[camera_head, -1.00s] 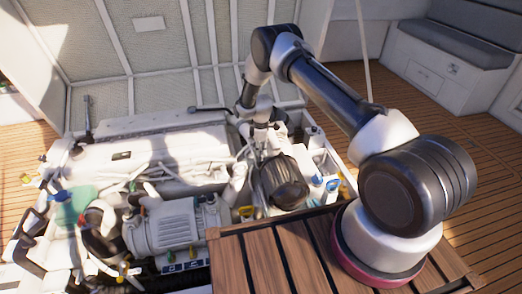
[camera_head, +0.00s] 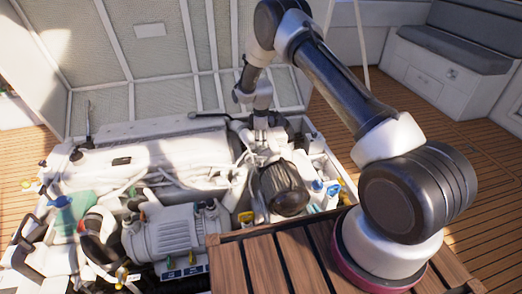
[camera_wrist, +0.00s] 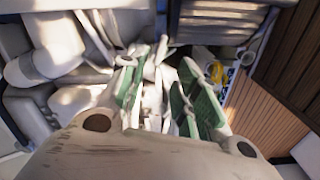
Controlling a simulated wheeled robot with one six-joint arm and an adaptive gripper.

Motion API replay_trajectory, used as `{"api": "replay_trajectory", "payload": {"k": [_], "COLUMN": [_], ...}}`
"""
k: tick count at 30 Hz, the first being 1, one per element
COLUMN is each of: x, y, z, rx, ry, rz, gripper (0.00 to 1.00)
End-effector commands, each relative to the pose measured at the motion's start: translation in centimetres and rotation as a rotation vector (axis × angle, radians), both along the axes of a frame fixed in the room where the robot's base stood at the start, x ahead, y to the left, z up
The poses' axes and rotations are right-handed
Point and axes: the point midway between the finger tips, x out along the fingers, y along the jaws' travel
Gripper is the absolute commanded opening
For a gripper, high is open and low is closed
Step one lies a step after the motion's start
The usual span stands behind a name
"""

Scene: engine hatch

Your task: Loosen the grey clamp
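My gripper (camera_head: 266,138) points down over the rear right part of the engine, behind a black ribbed cylinder (camera_head: 282,188). In the wrist view my gripper (camera_wrist: 160,88) shows two green-padded fingers standing apart, with a clear gap between them. Pale, white-grey engine parts show in and beyond that gap; no finger visibly closes on any of them. I cannot pick out the grey clamp with certainty in either view. The gripper and arm cover part of the engine area there.
A white engine block (camera_head: 150,160) and a ribbed grey unit (camera_head: 165,232) fill the open hatch. A wooden slatted panel (camera_head: 265,260) lies in front. A yellow part (camera_wrist: 216,72) sits right of the fingers. The raised hatch lid (camera_head: 180,45) stands behind.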

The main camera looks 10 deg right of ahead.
Motion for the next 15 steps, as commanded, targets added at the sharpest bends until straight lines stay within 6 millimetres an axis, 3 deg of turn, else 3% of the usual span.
{"api": "replay_trajectory", "payload": {"k": [6, 15], "x": [0.0, 0.0], "y": [0.0, 0.0], "z": [2.7, 3.0], "rx": [0.000, 0.000], "ry": [0.000, 0.000], "rz": [0.000, 0.000], "gripper": [0.32, 0.32]}}
